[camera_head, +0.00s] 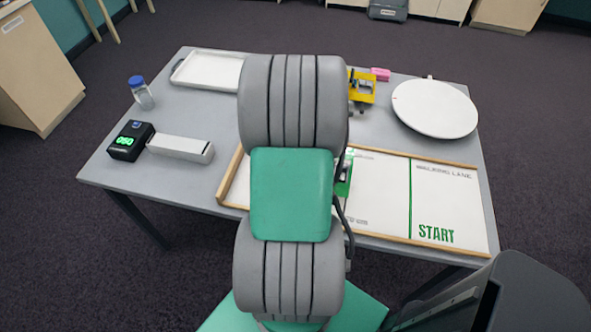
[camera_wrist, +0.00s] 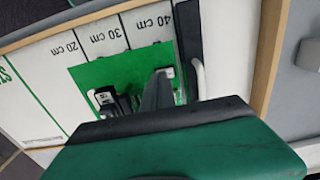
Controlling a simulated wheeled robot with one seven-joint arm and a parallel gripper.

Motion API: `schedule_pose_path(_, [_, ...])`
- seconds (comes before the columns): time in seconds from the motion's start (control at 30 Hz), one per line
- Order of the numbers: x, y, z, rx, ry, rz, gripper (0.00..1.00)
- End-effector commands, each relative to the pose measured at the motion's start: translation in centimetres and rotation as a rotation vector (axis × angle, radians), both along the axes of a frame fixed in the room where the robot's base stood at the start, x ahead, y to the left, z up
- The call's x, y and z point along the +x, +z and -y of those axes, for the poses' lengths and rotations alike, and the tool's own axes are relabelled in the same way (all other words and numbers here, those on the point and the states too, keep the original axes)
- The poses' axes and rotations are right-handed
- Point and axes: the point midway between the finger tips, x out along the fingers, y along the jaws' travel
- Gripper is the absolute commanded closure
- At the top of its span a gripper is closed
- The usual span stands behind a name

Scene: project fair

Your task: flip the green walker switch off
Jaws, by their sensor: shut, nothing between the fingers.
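The green walker (camera_head: 343,184) is mostly hidden behind my arm in the head view, on the white walking lane (camera_head: 385,190). In the wrist view a flat green surface (camera_wrist: 120,68) lies beside the lane's 20, 30 and 40 cm marks, with black and white parts (camera_wrist: 106,98) at its left. I cannot tell which part is the switch. My gripper (camera_wrist: 162,84) is shut and empty, over the green surface, close to a small white piece; contact is unclear. The head view hides my gripper behind the arm.
Wooden rails (camera_head: 420,244) edge the lane. A yellow device (camera_head: 362,88) and pink block (camera_head: 380,74) stand behind it, with a round white board (camera_head: 434,108) at right. A black timer (camera_head: 130,140), white box (camera_head: 181,149), blue-capped bottle (camera_head: 140,92) and white tray (camera_head: 208,72) stand left.

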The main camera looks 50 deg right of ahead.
Motion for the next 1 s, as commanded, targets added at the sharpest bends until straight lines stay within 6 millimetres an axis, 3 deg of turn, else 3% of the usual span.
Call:
schedule_pose_path(0.03, [0.0, 1.0, 0.0, -0.001, 0.0, 0.0, 1.0])
schedule_pose_path(0.53, [0.1, 5.6, 0.0, -0.001, 0.001, 0.002, 1.0])
schedule_pose_path(1.0, [0.0, 5.8, 0.0, -0.001, 0.017, 0.0, 1.0])
